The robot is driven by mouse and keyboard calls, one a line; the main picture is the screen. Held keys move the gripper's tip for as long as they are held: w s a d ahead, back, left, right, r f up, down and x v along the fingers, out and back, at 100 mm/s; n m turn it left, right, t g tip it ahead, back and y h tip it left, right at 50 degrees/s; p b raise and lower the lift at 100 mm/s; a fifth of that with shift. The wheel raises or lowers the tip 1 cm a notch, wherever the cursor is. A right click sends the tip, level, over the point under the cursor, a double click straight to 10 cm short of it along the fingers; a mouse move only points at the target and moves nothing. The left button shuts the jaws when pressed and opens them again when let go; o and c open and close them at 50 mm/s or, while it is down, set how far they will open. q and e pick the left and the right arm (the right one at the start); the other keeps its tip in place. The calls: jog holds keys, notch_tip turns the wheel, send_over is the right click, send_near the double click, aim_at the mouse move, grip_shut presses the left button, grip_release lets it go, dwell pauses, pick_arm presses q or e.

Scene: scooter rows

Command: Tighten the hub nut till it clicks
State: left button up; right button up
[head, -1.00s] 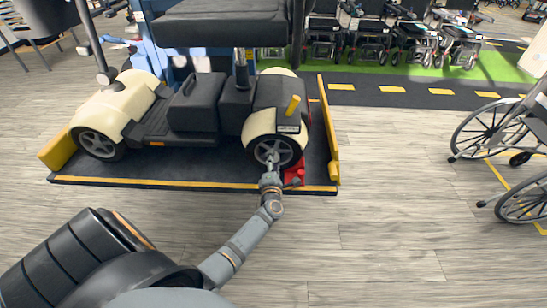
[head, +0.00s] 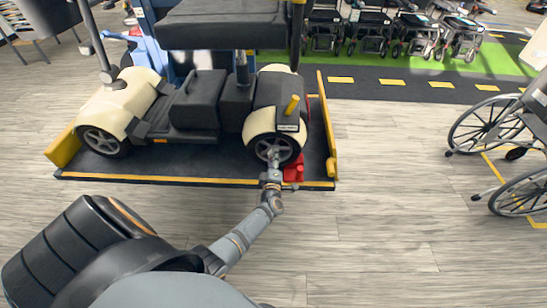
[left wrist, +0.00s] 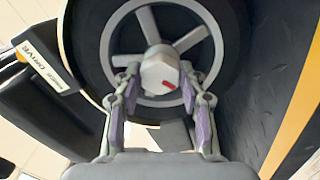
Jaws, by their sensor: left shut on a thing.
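The hub nut (left wrist: 160,72) is a pale hex nut with a red mark, at the centre of the scooter's spoked wheel in the left wrist view. In the head view this is the scooter's right-hand wheel (head: 286,147), on the near side. My left gripper (head: 275,158) reaches up to the wheel's hub. Its purple-padded fingers also show in the left wrist view (left wrist: 160,92), one on each side of the nut and shut on it. My right gripper is not in view.
The cream and black scooter (head: 205,103) stands on a dark platform (head: 200,168) with yellow edges. A red block (head: 294,170) sits beside the wheel. Wheelchairs (head: 503,125) stand at the right. The wooden floor between is clear.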

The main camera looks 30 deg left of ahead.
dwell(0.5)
pick_arm(q)
jog(key=o, duration=1.1)
jog(key=shift+o, duration=0.2)
jog(key=v, duration=1.2)
jog(key=shift+d+f, duration=0.1)
